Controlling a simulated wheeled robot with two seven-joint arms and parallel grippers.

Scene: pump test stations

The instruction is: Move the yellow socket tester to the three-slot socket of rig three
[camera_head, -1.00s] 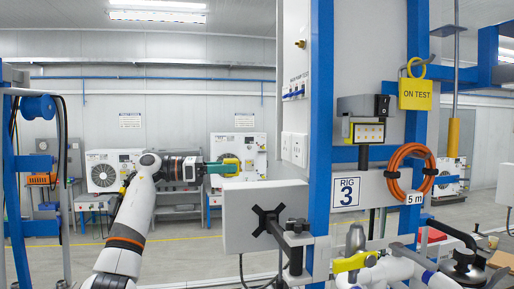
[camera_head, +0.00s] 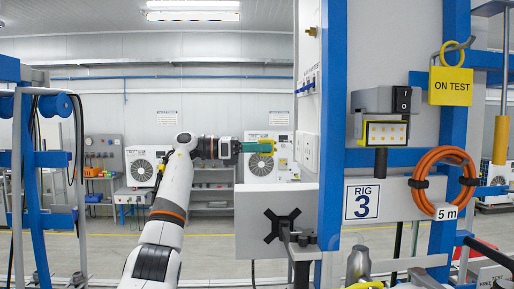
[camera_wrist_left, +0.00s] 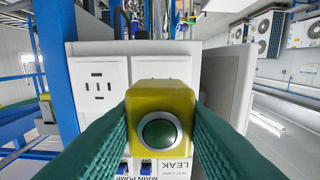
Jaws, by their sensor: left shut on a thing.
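My left gripper (camera_head: 254,147), with teal fingers, is shut on the yellow socket tester (camera_head: 267,146) just left of the rig three panel. In the left wrist view the tester (camera_wrist_left: 178,98) sits between the fingers, its round green face toward the camera. Two white socket plates stand beyond it. The left plate (camera_wrist_left: 84,72) shows a three-slot socket (camera_wrist_left: 97,86) uncovered; the tester covers most of the right plate (camera_wrist_left: 150,67). I cannot tell whether the tester touches it. In the head view the plates (camera_head: 307,152) show edge-on. My right gripper is not in view.
Blue rig posts (camera_head: 333,110), the RIG 3 sign (camera_head: 361,201), an orange hose coil (camera_head: 444,180) and a yellow ON TEST tag (camera_head: 450,86) are to the right. Blue switches (camera_wrist_left: 146,167) sit near the plates.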

